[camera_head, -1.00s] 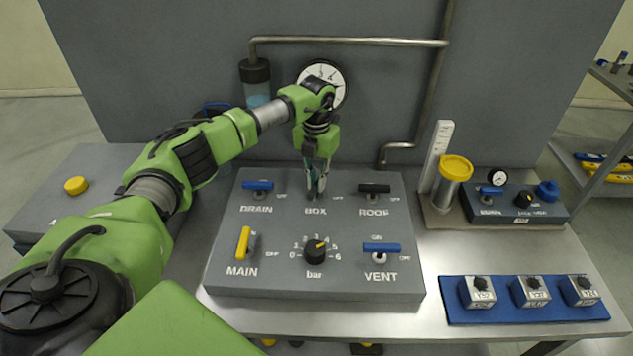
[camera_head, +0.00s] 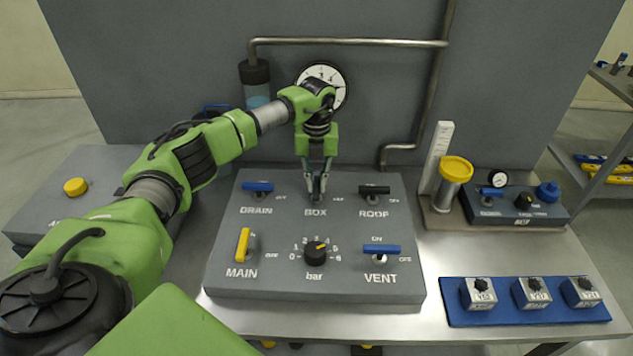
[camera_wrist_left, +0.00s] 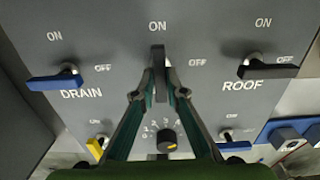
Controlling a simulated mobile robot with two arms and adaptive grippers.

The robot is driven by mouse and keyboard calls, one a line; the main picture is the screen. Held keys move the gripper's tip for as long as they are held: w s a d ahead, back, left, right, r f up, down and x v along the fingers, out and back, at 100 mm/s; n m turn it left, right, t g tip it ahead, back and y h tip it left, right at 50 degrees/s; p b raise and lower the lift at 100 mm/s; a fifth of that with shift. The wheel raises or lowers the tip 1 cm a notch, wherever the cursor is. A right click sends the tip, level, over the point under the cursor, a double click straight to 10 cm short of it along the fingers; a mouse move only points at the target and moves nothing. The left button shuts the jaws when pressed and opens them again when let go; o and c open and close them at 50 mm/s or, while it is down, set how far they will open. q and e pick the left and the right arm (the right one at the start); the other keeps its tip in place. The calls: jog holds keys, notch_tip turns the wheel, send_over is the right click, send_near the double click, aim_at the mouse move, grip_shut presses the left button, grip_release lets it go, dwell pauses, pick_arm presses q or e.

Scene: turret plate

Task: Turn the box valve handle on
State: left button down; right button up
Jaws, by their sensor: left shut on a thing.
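The grey panel (camera_head: 340,222) carries several valves. The fingers hide most of the handle in the head view. My right gripper is not in view.
Beside it lie the blue drain handle (camera_head: 258,186) and black roof handle (camera_head: 374,189), both crosswise. Below are the yellow main handle (camera_head: 243,244), the bar knob (camera_head: 315,253) and the blue vent handle (camera_head: 382,249). A gauge (camera_head: 335,80) hangs behind my left wrist.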

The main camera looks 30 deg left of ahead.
aim_at(316, 186)
pick_arm(q)
jog(key=shift+w+r, duration=0.1)
jog(key=c, duration=2)
grip_release()
jog(key=shift+c, duration=0.2)
notch_tip(316, 186, up, 12)
